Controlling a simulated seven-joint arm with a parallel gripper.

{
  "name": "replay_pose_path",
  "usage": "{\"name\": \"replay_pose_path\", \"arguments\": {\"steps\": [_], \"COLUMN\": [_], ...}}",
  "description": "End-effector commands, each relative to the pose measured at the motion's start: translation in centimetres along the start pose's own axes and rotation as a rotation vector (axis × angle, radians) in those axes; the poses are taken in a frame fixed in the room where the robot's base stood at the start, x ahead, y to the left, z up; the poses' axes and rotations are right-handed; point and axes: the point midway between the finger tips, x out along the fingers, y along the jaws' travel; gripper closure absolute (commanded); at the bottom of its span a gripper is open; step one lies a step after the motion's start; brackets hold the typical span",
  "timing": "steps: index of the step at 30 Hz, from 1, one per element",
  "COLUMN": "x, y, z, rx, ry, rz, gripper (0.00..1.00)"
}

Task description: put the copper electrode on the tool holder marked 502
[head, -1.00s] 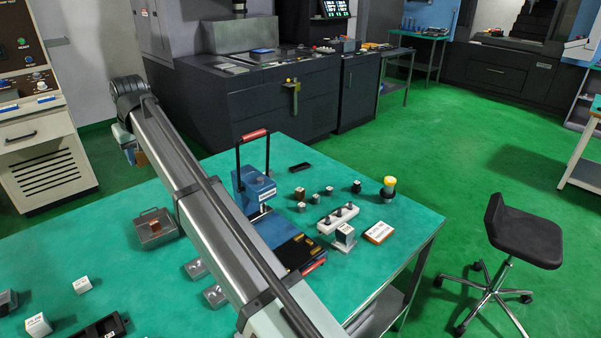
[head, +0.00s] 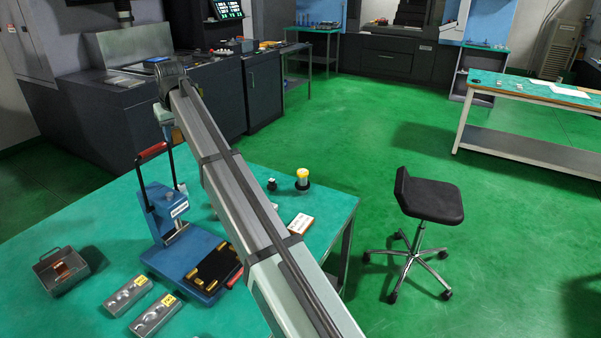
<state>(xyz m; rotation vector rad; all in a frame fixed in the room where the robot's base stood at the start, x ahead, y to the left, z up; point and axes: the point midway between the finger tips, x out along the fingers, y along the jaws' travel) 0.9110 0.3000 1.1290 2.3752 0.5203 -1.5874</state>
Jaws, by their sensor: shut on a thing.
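My gripper (head: 168,122) is at the far end of my arm, mostly hidden behind the wrist. It is shut on a small brown, copper-coloured piece (head: 178,135), which looks like the copper electrode. It is held above the back of the table, by the blue press. Two metal blocks with round recesses and yellow labels, a rear one (head: 127,294) and a front one (head: 155,315), lie at the table's front. Their labels are too small to read, so I cannot tell which holder is marked 502.
A blue press (head: 166,212) with a red-handled lever stands mid-table. A grey tray (head: 60,284) with a copper-coloured block is at left. A yellow-topped item (head: 302,178) and a flat labelled box (head: 300,223) are at right. My arm hides the table between. A stool (head: 430,195) stands beyond.

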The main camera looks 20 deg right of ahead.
Motion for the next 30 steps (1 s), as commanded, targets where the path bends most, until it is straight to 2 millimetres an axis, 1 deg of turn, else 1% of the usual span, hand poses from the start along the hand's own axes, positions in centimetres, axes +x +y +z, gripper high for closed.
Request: {"name": "replay_pose_path", "arguments": {"steps": [1,2,3,5,9,11,12,17,18,21,24,27,30], "x": [-0.1,-0.2,-0.2,-0.4,-0.8,-1.0,-1.2,-1.9,-2.1,-2.7,-3.3,-3.8,-4.2], "y": [2.4,3.6,5.3,7.7,13.4,15.8,17.4,23.6,25.2,29.0,32.4,35.0,37.2], "z": [0.1,0.2,0.4,0.8,1.7,2.2,2.6,4.4,5.0,6.3,7.7,8.9,9.9], "rx": [0.023,0.034,0.050,0.073,0.128,0.151,0.166,0.228,0.244,0.282,0.316,0.344,0.366], "ry": [0.001,0.001,0.001,0.001,0.001,0.001,0.001,0.002,0.002,0.002,0.002,0.002,0.002], "rz": [0.010,0.014,0.021,0.030,0.053,0.062,0.069,0.094,0.101,0.117,0.131,0.143,0.152], "gripper": [1.00,1.00,1.00,1.00,1.00,1.00,1.00,1.00,1.00,1.00,1.00,1.00,1.00]}}
